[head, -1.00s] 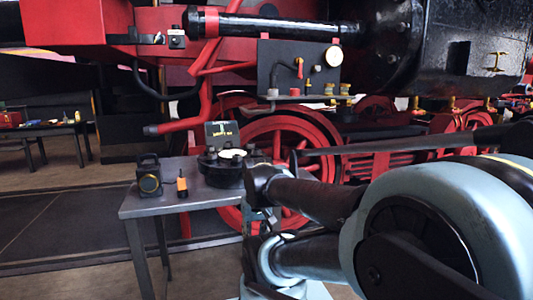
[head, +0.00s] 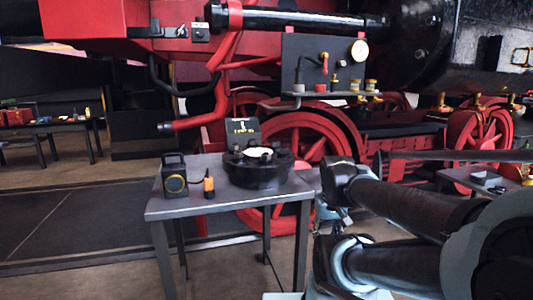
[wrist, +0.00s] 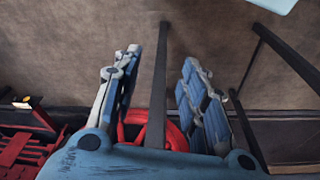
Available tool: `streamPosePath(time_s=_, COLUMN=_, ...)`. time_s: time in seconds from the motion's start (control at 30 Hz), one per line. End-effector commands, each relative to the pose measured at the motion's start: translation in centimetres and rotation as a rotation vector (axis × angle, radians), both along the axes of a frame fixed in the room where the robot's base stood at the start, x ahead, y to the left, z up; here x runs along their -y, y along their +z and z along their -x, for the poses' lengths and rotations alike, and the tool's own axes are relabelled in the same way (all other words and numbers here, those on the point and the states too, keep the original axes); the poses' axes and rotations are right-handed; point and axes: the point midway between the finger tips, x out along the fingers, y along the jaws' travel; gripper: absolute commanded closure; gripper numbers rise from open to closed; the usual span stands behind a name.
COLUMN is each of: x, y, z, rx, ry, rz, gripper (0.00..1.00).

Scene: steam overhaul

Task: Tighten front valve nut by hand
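In the wrist view my gripper (wrist: 161,62) has its two blue fingers spread apart with nothing between them. Beyond the fingers are bare floor and dark legs. A black round flanged part (head: 258,168) with nuts around its rim and a pale centre sits on the grey metal table (head: 180,208) in the head view. A dark panel (head: 307,62) on the red locomotive carries a gauge (head: 359,50), a red-handled lever (head: 324,64) and small brass fittings (head: 371,86). I cannot tell which piece is the front valve nut.
A black lamp (head: 174,176) and an orange-and-black tool (head: 209,186) stand on the table's left part. A dark box (head: 243,131) stands behind the flanged part. Red wheels (head: 300,140) are behind the table. Open floor (head: 110,272) lies left.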

Motion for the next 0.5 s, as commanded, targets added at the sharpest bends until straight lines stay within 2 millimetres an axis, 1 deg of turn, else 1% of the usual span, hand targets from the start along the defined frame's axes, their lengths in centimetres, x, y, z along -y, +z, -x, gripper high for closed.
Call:
streamPosePath(time_s=0.03, x=0.0, y=0.6, z=0.6, rx=0.009, ry=0.006, rz=0.001, gripper=0.50)
streamPosePath(time_s=0.07, x=-0.1, y=0.9, z=0.6, rx=0.009, ry=0.014, rz=0.001, gripper=0.50)
streamPosePath(time_s=0.17, x=-0.5, y=3.0, z=-0.5, rx=0.001, ry=0.064, rz=0.007, gripper=0.50)
streamPosePath(time_s=0.27, x=-1.1, y=6.3, z=-2.5, rx=-0.014, ry=0.155, rz=0.017, gripper=0.50)
streamPosePath(time_s=0.3, x=-1.5, y=8.0, z=-3.4, rx=-0.021, ry=0.200, rz=0.023, gripper=0.50)
streamPosePath(time_s=0.37, x=-2.2, y=10.6, z=-4.9, rx=-0.030, ry=0.274, rz=0.030, gripper=0.50)
streamPosePath(time_s=0.4, x=-2.8, y=12.3, z=-5.9, rx=-0.037, ry=0.325, rz=0.036, gripper=0.50)
streamPosePath(time_s=0.47, x=-3.7, y=14.8, z=-7.3, rx=-0.048, ry=0.399, rz=0.044, gripper=0.50)
streamPosePath(time_s=0.5, x=-4.3, y=16.4, z=-8.3, rx=-0.056, ry=0.447, rz=0.049, gripper=0.50)
